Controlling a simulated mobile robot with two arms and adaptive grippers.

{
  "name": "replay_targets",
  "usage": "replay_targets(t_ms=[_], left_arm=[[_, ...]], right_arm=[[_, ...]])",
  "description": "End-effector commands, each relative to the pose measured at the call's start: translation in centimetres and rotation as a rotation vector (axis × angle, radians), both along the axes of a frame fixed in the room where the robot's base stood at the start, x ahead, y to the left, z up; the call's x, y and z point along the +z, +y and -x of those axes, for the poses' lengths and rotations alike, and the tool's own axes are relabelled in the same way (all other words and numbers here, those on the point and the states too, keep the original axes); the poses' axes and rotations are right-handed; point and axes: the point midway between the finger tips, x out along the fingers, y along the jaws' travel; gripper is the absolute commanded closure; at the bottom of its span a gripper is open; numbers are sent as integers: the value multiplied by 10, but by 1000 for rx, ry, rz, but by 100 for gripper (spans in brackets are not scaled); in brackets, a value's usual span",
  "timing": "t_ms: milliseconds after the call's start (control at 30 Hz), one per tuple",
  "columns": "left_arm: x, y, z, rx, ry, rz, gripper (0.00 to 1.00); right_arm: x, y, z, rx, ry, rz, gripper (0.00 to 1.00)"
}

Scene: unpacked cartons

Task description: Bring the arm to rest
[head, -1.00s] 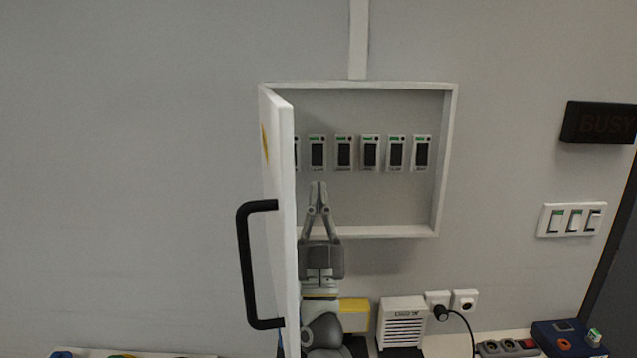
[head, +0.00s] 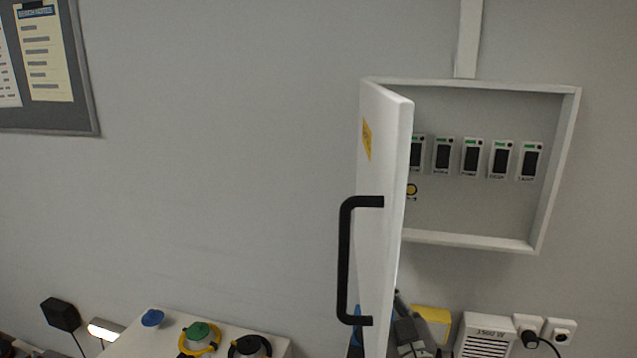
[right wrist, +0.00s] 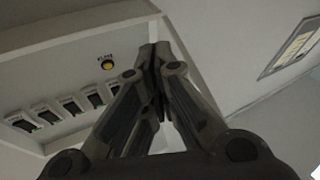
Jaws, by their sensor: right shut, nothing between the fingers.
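My right gripper (right wrist: 155,55) is shut and empty in the right wrist view, with the fingertips together. It points up near the frame of the open wall cabinet, with a row of breaker switches (right wrist: 68,105) and a round yellow button (right wrist: 107,65) behind it to the left. In the head view the white cabinet door (head: 385,180) stands open toward me, with a black handle (head: 344,260). Part of my right arm shows low behind the door; its fingertips are hidden there. My left gripper is not in view.
The cabinet (head: 470,240) holds several switches (head: 471,157). Below it are a yellow box (head: 432,322), a white heater (head: 486,335) and wall sockets (head: 558,331). A worktop (head: 142,335) with coloured knobs lies lower left. A notice board (head: 88,115) hangs upper left.

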Motion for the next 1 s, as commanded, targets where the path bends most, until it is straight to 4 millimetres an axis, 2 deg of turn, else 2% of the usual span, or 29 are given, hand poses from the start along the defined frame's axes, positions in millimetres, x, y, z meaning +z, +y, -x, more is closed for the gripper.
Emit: replay_targets(t_ms=[33,167,300,400,500,600,700,900,1000], left_arm=[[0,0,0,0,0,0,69],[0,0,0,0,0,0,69],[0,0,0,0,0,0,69],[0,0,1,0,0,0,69],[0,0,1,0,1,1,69],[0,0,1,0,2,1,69],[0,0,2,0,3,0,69],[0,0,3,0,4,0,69],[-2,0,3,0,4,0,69]], right_arm=[[-28,1,11,23,97,15,100],[-98,2,47,68,371,41,100],[-168,-7,104,76,682,60,100],[-209,-18,153,56,897,66,100],[-236,-30,199,22,1075,69,100],[-254,-41,239,-15,1220,70,100],[-265,-52,276,-57,1340,71,100],[-276,-72,342,-148,1550,75,100],[-301,-70,335,-149,1563,74,100]])
